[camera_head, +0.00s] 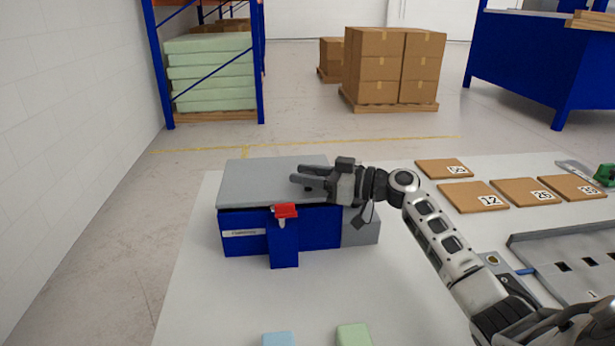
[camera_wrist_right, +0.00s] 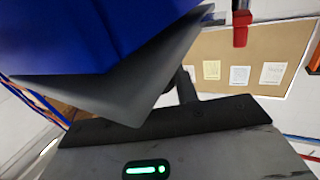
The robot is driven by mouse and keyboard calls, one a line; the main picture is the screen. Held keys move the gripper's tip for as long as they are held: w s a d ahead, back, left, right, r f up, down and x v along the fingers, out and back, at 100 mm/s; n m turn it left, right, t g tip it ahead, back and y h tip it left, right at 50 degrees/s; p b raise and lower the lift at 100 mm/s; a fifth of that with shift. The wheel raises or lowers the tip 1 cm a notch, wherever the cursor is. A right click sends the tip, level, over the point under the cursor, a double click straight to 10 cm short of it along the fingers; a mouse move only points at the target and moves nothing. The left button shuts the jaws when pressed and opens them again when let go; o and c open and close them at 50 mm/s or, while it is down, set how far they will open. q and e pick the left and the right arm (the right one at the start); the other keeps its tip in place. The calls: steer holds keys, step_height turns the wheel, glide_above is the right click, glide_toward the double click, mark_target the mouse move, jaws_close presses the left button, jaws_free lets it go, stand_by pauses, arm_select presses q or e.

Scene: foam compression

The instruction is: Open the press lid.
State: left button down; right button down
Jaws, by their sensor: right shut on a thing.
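The press (camera_head: 320,232) is a blue box at the left of the table with a flat grey lid (camera_head: 255,182) on top. The lid lies nearly level, with a thin dark gap beneath its front edge. A red latch piece (camera_head: 286,210) sits at the middle of the front; it also shows in the right wrist view (camera_wrist_right: 241,28). My right gripper (camera_head: 300,184) reaches in from the right at the lid's right part and is shut on the lid. The right wrist view shows the lid's grey corner (camera_wrist_right: 135,95) close up; the exact finger contact is hidden. My left gripper is out of view.
Numbered brown boards (camera_head: 473,196) and a grey metal fixture (camera_head: 575,255) stand on the table's right. A blue block (camera_head: 278,339) and a green block (camera_head: 353,335) lie at the front.

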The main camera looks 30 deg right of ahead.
arm_select(q)
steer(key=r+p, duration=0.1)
steer(key=p, duration=0.1)
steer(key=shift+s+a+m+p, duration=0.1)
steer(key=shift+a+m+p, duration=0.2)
arm_select(e)
steer(key=w+d+r+m+g+h, duration=0.1)
steer(key=w+r+m, duration=0.3)
steer(key=r, duration=0.5)
steer(key=shift+w+d+r+g, duration=0.2)
steer(key=shift+w+d+g, duration=0.35)
steer(key=shift+d, duration=0.3)
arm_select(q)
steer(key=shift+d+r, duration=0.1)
